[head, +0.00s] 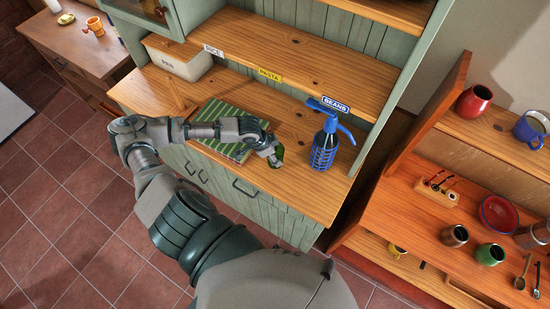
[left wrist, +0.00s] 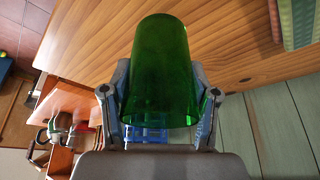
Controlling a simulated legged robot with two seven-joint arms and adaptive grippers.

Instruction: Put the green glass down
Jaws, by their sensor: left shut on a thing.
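The green glass (head: 279,151) is at my left gripper (head: 272,155), over the front part of the wooden counter (head: 300,193) in the head view. In the left wrist view the see-through green glass (left wrist: 160,75) fills the space between the two fingers, and the left gripper (left wrist: 160,92) is shut on it. The glass is partly hidden by the gripper in the head view. I cannot tell whether it touches the counter. My right gripper is not in view.
A blue siphon bottle (head: 324,145) stands right of the glass. A green striped cloth or board (head: 222,117) lies to its left, partly under my arm. A white bin (head: 178,60) stands at the back left. Shelves with cups (head: 474,101) are at the right.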

